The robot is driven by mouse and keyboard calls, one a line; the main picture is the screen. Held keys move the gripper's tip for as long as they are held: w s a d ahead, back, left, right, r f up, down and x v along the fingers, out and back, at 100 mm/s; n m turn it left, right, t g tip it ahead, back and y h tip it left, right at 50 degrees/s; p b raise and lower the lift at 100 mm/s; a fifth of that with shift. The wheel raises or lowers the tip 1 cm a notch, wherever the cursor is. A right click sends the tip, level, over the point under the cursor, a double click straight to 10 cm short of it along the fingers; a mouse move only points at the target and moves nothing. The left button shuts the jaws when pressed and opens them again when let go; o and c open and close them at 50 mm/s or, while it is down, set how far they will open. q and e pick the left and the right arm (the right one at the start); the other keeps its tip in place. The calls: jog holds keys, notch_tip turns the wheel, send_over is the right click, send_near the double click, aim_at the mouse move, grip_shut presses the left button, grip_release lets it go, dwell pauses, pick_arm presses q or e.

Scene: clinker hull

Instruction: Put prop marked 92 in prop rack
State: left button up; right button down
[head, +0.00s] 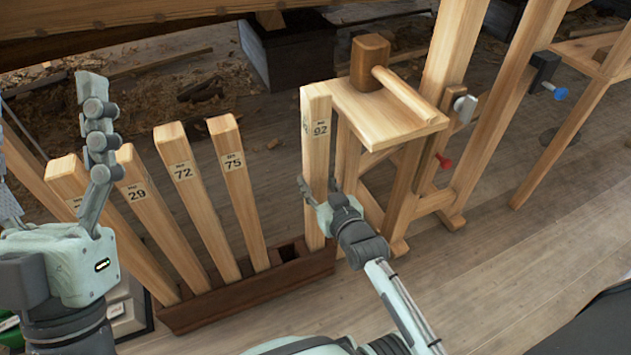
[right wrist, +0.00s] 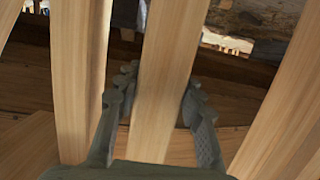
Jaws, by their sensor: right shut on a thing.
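The prop marked 92 (head: 316,150) is a long pale wooden post with a number label near its top, standing about upright. My right gripper (head: 330,203) is shut on it at mid-height; in the right wrist view the fingers (right wrist: 160,88) lie on both sides of the post (right wrist: 168,70). The prop rack (head: 250,296) is a dark brown wooden trough. The prop's lower end meets the right end of the rack in the picture; I cannot tell whether it is inside a socket or just above it. My left gripper (head: 97,135) points up at the left, its fingers seen edge-on.
Props marked 29 (head: 145,215), 72 (head: 188,190) and 75 (head: 237,190) lean in the rack, with another partly hidden at far left. An empty socket (head: 287,254) shows near the right end. A wooden stand with a mallet (head: 369,65) is close behind prop 92.

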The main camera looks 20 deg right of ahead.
jog(key=shift+f, duration=0.3)
dwell(0.4)
jog(key=c, duration=1)
grip_release()
jog(key=shift+o, duration=0.6)
jog(key=shift+f, duration=0.25)
jog(key=v, duration=1.2)
jog(key=shift+r, duration=0.15)
